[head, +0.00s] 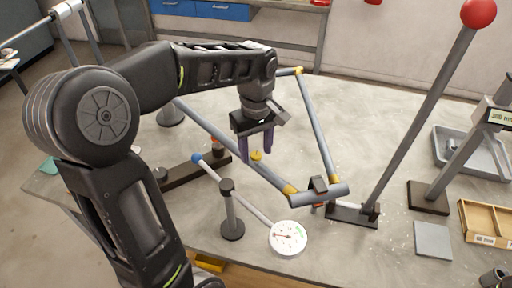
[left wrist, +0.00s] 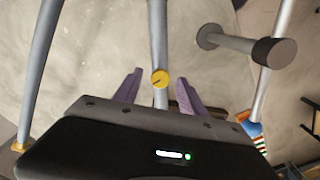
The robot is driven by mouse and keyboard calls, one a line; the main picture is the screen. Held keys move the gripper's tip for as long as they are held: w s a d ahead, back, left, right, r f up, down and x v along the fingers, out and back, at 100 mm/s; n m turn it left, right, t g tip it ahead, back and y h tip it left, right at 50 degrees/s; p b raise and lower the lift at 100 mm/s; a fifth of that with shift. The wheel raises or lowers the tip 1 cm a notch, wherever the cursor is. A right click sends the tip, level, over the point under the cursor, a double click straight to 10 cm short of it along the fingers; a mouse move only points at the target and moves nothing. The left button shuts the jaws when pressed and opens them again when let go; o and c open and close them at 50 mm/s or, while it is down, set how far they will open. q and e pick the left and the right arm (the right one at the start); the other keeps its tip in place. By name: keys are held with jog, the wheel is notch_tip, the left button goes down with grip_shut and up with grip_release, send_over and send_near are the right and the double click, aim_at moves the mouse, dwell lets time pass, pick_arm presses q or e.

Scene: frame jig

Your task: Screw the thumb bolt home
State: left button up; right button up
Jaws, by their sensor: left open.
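The thumb bolt has a round yellow head (head: 256,156) and stands on the grey tube of the triangular frame (head: 215,128). In the left wrist view the yellow head (left wrist: 160,79) shows face-on with a dark line across it, over the tube (left wrist: 158,40). My left gripper (head: 256,154) points down over the bolt, its purple fingers open. In the left wrist view the fingers (left wrist: 159,82) lie to either side of the head, with a gap on each side. I cannot tell how deep the bolt sits. My right gripper is not in view.
A white dial gauge (head: 288,238) on a rod and a dark post (head: 231,215) stand in front of the frame. A tall lever with a red ball (head: 478,12) rises at right. A grey tray (head: 463,150) and a wooden box (head: 484,222) are at far right.

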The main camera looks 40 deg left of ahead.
pick_arm(q)
jog(key=shift+c, duration=0.2)
grip_shut()
jog(key=shift+m, duration=0.4)
